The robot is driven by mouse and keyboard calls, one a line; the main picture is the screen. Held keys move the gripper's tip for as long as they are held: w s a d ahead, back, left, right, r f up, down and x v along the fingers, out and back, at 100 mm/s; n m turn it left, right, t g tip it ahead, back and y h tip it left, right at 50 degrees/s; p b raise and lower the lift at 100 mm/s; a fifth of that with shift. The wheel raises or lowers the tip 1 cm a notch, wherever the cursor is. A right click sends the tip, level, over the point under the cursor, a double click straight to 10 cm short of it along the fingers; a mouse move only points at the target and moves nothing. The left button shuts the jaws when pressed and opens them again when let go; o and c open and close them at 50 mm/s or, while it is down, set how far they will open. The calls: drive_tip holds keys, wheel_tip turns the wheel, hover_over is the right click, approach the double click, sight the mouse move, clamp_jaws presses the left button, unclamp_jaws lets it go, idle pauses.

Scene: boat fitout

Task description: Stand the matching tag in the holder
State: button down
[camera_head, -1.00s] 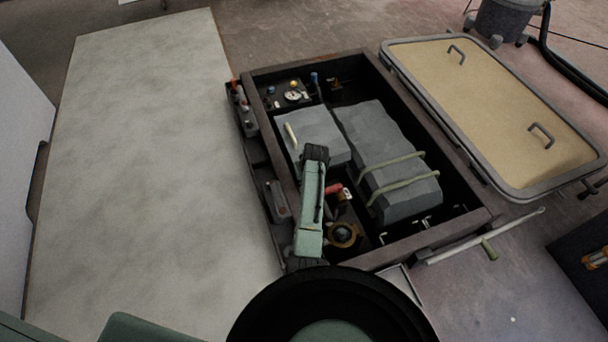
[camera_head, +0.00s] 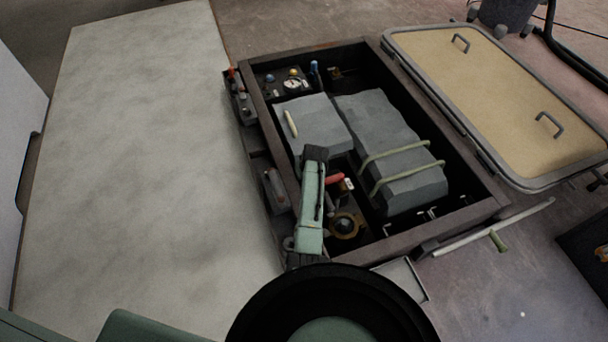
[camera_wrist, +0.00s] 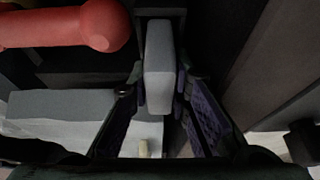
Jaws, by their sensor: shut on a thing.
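My gripper (camera_wrist: 160,88) shows in the wrist view with a finger on each side of a pale grey, upright, blank-looking tag (camera_wrist: 158,62). The fingers are shut on the tag. The tag's upper end lies in front of or inside a dark, narrow frame (camera_wrist: 178,17), perhaps the holder; I cannot tell whether it is seated. In the head view my arm reaches over the open dark box (camera_head: 262,95), and my gripper is hidden there. No marking on the tag can be read.
A red handle (camera_wrist: 75,28) is close to the tag on the left and also shows in the head view (camera_head: 334,179). Grey blocks (camera_head: 385,125) fill the box's middle. A tan lid panel (camera_head: 490,85) lies to the right. The pale surface (camera_head: 125,170) on the left is clear.

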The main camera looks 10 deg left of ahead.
drive_tip(key=shift+f, duration=0.1)
drive_tip(key=c, duration=1.5)
unclamp_jaws()
drive_tip(key=shift+s+f, duration=0.1)
drive_tip(key=shift+o, duration=0.4)
drive_tip(key=shift+s, duration=0.1)
